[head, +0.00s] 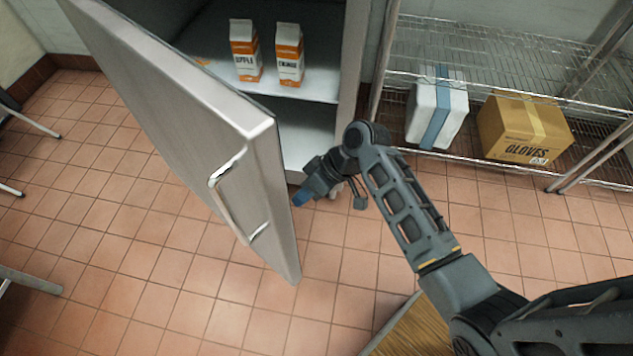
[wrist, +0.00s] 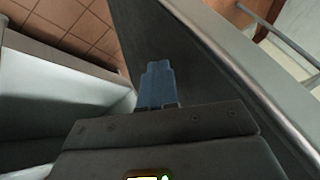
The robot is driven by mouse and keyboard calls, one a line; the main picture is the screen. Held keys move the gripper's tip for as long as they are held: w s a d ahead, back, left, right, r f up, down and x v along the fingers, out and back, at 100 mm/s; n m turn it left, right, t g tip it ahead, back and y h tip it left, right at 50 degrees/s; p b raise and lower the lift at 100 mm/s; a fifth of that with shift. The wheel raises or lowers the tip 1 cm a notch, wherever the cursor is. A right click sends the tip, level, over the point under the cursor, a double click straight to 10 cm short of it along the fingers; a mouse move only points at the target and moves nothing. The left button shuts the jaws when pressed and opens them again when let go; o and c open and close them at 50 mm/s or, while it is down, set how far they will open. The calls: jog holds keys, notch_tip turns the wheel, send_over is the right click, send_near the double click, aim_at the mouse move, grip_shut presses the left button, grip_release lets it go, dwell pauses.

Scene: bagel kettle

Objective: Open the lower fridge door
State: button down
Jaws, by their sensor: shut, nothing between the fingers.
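The lower fridge door (head: 185,105) stands swung wide open to the left in the head view, with its metal handle (head: 228,196) on the outer face. The open fridge interior (head: 310,125) shows behind it. My gripper (head: 299,199) is shut and empty, just right of the door's free edge, on the door's inner side. In the wrist view my blue fingertips (wrist: 158,72) are together and point at the dark inner face of the door (wrist: 200,60). I cannot tell whether they touch it.
Two orange-and-white cartons (head: 246,52) (head: 289,54) stand on the fridge shelf. A wire rack (head: 480,50) at right holds a white box with a blue band (head: 436,108) and a cardboard gloves box (head: 525,128). Chair legs (head: 30,122) show at left. Tiled floor (head: 110,210) left of the door is clear.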

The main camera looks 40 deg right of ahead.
jog(key=shift+s+a+r, duration=0.1)
jog(key=shift+s+a, duration=0.1)
jog(key=shift+a, duration=1.35)
jog(key=shift+a, duration=0.1)
